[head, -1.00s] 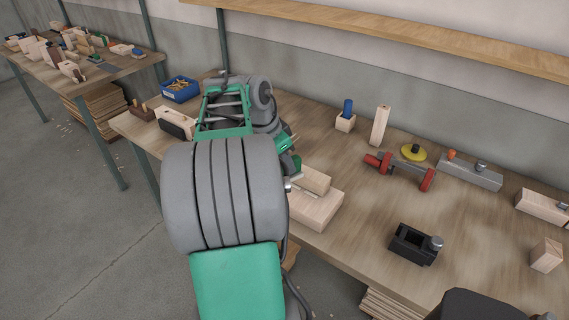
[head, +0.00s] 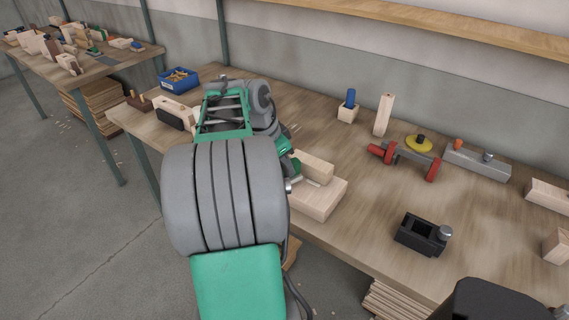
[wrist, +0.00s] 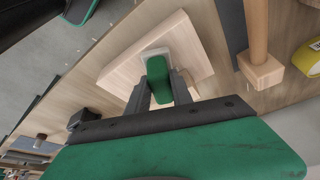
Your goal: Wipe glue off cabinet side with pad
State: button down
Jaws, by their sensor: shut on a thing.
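In the wrist view my gripper (wrist: 162,92) is shut on a green pad (wrist: 158,68) with a pale grey-white base showing beyond it. Behind the pad lies a pale wooden panel (wrist: 122,72), probably the cabinet side. I cannot tell whether the pad touches it, and no glue can be made out.
The bench (head: 335,235) holds a red-ended clamp (head: 403,160), a yellow disc (head: 419,144), a black open-topped holder (head: 418,235) and upright wooden pieces (head: 384,115). A blue bin (head: 178,80) stands far left. Bare bench lies between the flat block and the black holder.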

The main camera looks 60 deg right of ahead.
jog(key=shift+f, duration=0.1)
dwell(0.3)
jog(key=shift+f+b, duration=0.4)
jog(key=shift+b, duration=0.05)
jog(key=shift+f, duration=0.1)
jog(key=shift+s, duration=0.1)
jog(key=shift+s+a+r+b, duration=0.15)
jog(key=shift+s+b, duration=0.15)
jog(key=shift+s, duration=0.65)
jog(key=shift+s+a+b, duration=0.15)
jog(key=shift+s+b, duration=0.1)
jog(key=shift+s, duration=0.75)
jog(key=shift+s+a+r+b, duration=0.15)
jog(key=shift+s+b, duration=0.15)
jog(key=shift+s, duration=0.65)
jog(key=shift+w, duration=0.15)
jog(key=shift+w+d+f+p, duration=0.1)
jog(key=shift+w+d+p, duration=0.1)
jog(key=shift+w, duration=0.75)
jog(key=shift+w+d+p, duration=0.15)
jog(key=shift+w+p, duration=0.1)
jog(key=shift+w, duration=0.7)
jog(key=shift+w+d+f+p, duration=0.1)
jog(key=shift+w+d+p, duration=0.1)
jog(key=shift+w, duration=0.75)
jog(key=shift+a, duration=0.1)
